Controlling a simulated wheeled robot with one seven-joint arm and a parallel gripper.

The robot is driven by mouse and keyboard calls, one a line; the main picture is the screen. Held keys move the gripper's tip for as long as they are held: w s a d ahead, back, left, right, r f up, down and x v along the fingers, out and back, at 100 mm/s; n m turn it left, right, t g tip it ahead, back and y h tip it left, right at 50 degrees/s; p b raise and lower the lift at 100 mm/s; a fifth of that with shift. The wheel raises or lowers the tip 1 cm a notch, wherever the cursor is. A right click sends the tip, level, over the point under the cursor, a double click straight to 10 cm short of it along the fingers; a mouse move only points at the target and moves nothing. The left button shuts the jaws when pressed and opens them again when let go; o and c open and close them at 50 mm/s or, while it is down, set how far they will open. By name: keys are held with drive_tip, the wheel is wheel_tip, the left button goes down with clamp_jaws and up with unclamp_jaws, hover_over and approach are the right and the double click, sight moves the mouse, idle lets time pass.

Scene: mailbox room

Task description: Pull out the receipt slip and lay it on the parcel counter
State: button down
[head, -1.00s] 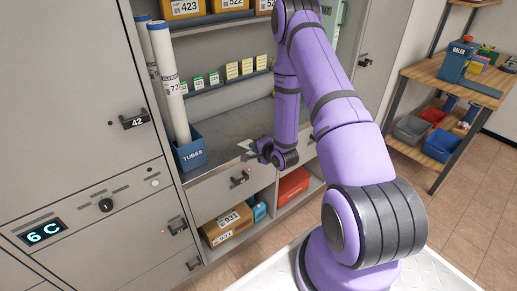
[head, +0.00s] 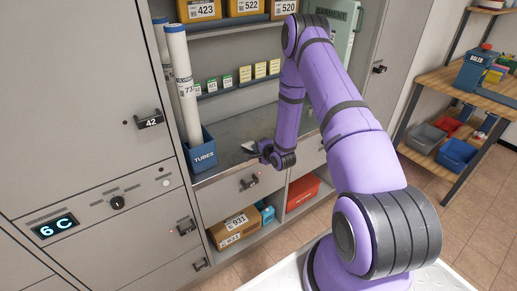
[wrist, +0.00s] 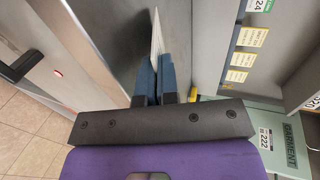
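My gripper (head: 254,149) is at the front edge of the grey metal parcel counter (head: 232,133), just above a drawer front. In the wrist view, its two blue-padded fingers (wrist: 156,78) are close together. A thin white slip (wrist: 156,36) stands up from between them, seen nearly edge-on; it looks like the receipt slip, pinched by the fingers. In the head view a small pale shape shows at the fingertips, too small to read. The slip's lower part is hidden by the fingers.
A blue TUBES bin (head: 203,157) with tall white tubes stands at the counter's left end. Small yellow and green cards (head: 245,75) line the shelf behind. A locker panel with a 6C display (head: 55,228) is at left. The counter's middle is clear.

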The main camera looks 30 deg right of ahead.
drive_tip(key=c, duration=1.3)
unclamp_jaws()
drive_tip(key=shift+s, duration=0.1)
drive_tip(key=s, duration=0.9)
drive_tip(key=shift+s+d, duration=0.15)
drive_tip(key=shift+s, duration=0.2)
idle(0.4)
idle(0.6)
